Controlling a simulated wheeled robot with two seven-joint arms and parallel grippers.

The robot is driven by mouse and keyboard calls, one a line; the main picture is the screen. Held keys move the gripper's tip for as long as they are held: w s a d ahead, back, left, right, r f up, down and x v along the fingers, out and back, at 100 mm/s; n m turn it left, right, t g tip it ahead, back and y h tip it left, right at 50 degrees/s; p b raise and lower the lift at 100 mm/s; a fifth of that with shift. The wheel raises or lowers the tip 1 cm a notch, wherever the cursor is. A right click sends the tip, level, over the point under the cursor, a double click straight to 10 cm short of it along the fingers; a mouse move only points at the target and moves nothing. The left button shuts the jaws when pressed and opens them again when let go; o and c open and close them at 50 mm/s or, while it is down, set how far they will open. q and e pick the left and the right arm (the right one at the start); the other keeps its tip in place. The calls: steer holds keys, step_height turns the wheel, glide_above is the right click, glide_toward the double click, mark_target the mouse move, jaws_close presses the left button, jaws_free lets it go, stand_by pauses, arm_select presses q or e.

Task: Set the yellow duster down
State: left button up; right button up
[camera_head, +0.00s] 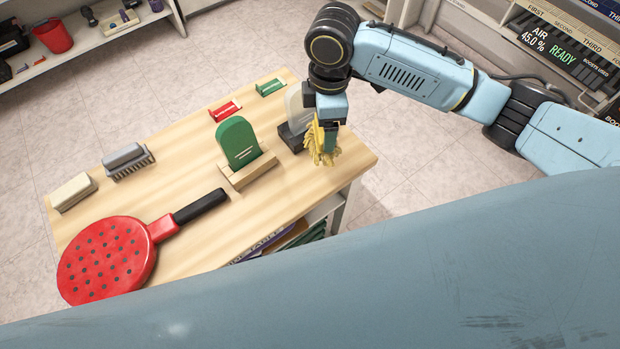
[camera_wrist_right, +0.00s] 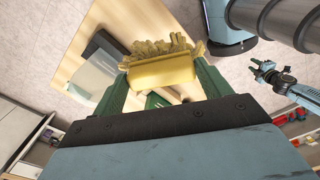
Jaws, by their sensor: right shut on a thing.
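In the right wrist view the duster's yellow block (camera_wrist_right: 163,73) sits between the two green fingers of my right gripper (camera_wrist_right: 165,85). In the head view it appears over or close to the table's right edge; whether it touches the top I cannot tell. What seems to be my left gripper (camera_wrist_right: 268,74) is small in the wrist view; its jaws are unclear.
A green paddle in a wooden stand (camera_head: 240,146) and a dark holder with a pale plate (camera_head: 294,124) stand close by. A red paddle (camera_head: 108,258), a grey brush (camera_head: 126,160) and a beige block (camera_head: 72,191) lie leftward. Bare wood (camera_head: 185,155) shows between them.

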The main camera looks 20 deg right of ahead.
mark_target(311, 145)
steer(key=n, duration=0.2)
steer(key=a+f+n, duration=0.1)
steer(key=n, duration=0.1)
steer(key=s+a+f+n+p, duration=0.1)
steer(key=n, duration=0.1)
steer(key=shift+a+f+n, duration=0.1)
steer(key=shift+a+n, duration=0.05)
steer(key=shift+n, duration=0.15)
steer(key=n, duration=0.1)
steer(key=a+f+n, duration=0.1)
steer(key=n, duration=0.1)
steer(key=shift+s+f+p, duration=0.15)
steer(key=shift+s+p, duration=0.05)
steer(key=shift+p, duration=0.15)
steer(key=shift+f+n, duration=0.3)
steer(key=shift+n, duration=0.1)
step_height(311, 145, down, 10)
steer(key=shift+r+b, duration=0.2)
steer(key=shift+b, duration=0.3)
steer(key=shift+f, duration=0.15)
steer(key=o, duration=0.9)
